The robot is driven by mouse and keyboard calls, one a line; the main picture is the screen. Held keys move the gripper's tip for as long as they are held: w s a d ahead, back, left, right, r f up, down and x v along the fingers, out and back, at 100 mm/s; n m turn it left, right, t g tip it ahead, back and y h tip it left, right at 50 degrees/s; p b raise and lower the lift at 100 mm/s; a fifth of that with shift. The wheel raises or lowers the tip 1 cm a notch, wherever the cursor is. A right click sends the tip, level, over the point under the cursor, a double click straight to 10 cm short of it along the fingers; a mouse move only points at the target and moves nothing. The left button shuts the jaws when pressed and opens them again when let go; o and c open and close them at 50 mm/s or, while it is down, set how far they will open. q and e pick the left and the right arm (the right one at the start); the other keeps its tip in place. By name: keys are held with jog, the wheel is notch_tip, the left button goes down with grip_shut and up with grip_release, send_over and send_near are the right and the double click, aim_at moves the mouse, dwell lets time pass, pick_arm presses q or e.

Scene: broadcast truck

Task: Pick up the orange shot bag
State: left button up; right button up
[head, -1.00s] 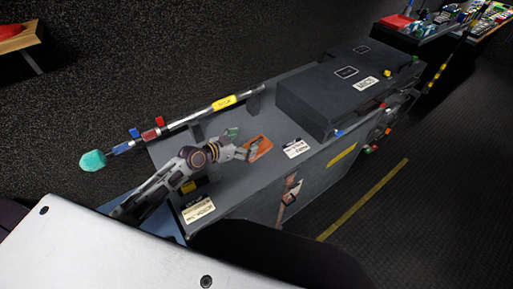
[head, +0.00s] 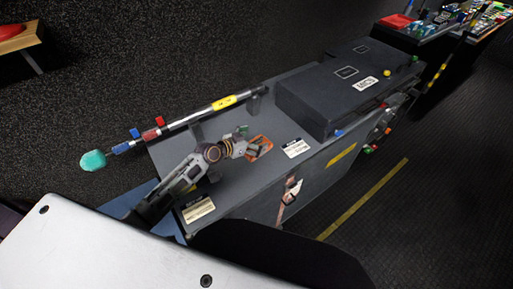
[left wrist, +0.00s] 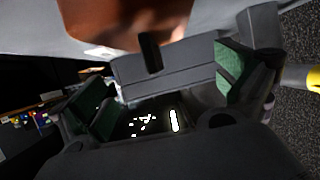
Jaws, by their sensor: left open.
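The orange shot bag (head: 264,142) lies on the grey top of the long case, just left of a white label. My left gripper (head: 251,146) is open at the bag's left side and overlaps part of it in the head view. In the left wrist view the bag is a blurred orange-brown shape (left wrist: 125,18) at the top, beyond the two green-padded fingers (left wrist: 165,88). The fingers stand apart with no bag visible between them. I cannot tell whether they touch it. My right gripper is not in view.
The case top (head: 232,178) is bare in front of the bag. A dark lidded box (head: 320,100) labelled MICS stands to the right. A pole (head: 185,118) with a teal fuzzy tip and coloured clips runs along the back edge. A cluttered desk (head: 440,28) is at far right.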

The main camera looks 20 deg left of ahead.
aim_at(263, 140)
pick_arm(q)
jog(key=shift+w+d+f, duration=0.2)
jog(key=shift+w+f, duration=0.1)
jog(key=shift+w, duration=0.05)
jog(key=shift+f+x, duration=0.2)
jog(key=shift+x, duration=0.85)
jog(key=shift+w+d+f, duration=0.3)
jog(key=shift+w, duration=0.15)
jog(key=shift+w+d+f, duration=0.15)
jog(key=shift+w+d, duration=0.05)
jog(key=shift+w, duration=0.05)
jog(key=c, duration=1.9)
jog(key=shift+w, duration=0.1)
jog(key=shift+r, duration=0.25)
jog(key=shift+r+p, duration=0.3)
jog(key=shift+r, duration=0.45)
jog(key=shift+r+p, duration=0.3)
jog(key=shift+r, duration=3.85)
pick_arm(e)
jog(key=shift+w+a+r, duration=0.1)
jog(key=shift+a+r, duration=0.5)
